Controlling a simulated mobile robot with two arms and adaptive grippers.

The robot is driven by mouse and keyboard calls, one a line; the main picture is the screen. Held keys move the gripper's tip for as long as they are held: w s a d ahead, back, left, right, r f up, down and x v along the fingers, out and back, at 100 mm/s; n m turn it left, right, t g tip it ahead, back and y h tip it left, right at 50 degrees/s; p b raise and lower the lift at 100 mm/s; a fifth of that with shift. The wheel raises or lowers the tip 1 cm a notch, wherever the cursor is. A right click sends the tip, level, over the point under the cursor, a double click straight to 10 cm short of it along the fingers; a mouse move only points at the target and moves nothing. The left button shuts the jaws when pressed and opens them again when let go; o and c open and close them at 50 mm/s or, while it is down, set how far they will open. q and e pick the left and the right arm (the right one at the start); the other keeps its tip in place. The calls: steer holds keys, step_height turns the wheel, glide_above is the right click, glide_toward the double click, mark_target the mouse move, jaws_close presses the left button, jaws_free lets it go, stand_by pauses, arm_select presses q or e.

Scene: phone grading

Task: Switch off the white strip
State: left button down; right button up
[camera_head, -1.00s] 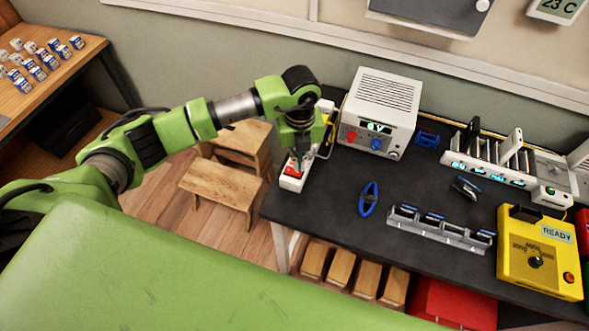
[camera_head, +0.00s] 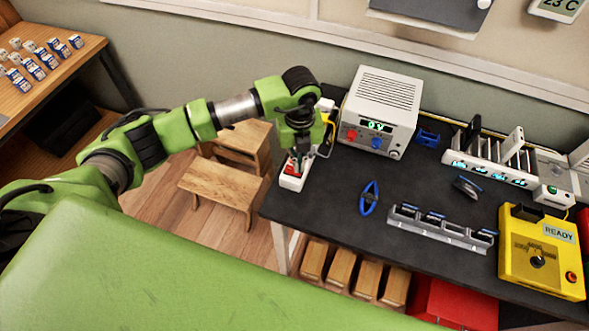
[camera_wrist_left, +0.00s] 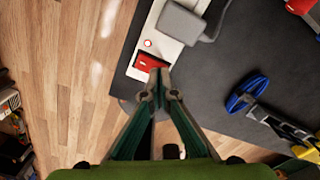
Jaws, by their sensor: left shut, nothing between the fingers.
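The white strip (camera_head: 291,182) lies at the left end of the dark bench, with a red rocker switch (camera_head: 292,168) on its near part. In the left wrist view the white strip (camera_wrist_left: 167,50) shows the red rocker switch (camera_wrist_left: 149,62), a small round red light and a grey plug. My left gripper (camera_head: 297,158) points down over the strip. In the wrist view its fingertips (camera_wrist_left: 160,76) are together at the switch's edge, with nothing held. I cannot tell whether they touch it. The arm and fingers hide part of the strip. My right gripper is not in view.
A white power supply (camera_head: 380,108) stands close to the right of my left gripper. Wooden stools (camera_head: 220,185) stand left of the bench.

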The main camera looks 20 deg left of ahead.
arm_select(q)
steer(key=shift+f+b, duration=0.55)
steer(key=shift+f, duration=0.2)
steer(key=shift+r, duration=0.1)
steer(key=shift+r+p, duration=0.75)
steer(key=shift+r, duration=0.1)
steer(key=shift+r+p, duration=1.65)
steer(key=shift+r, duration=1)
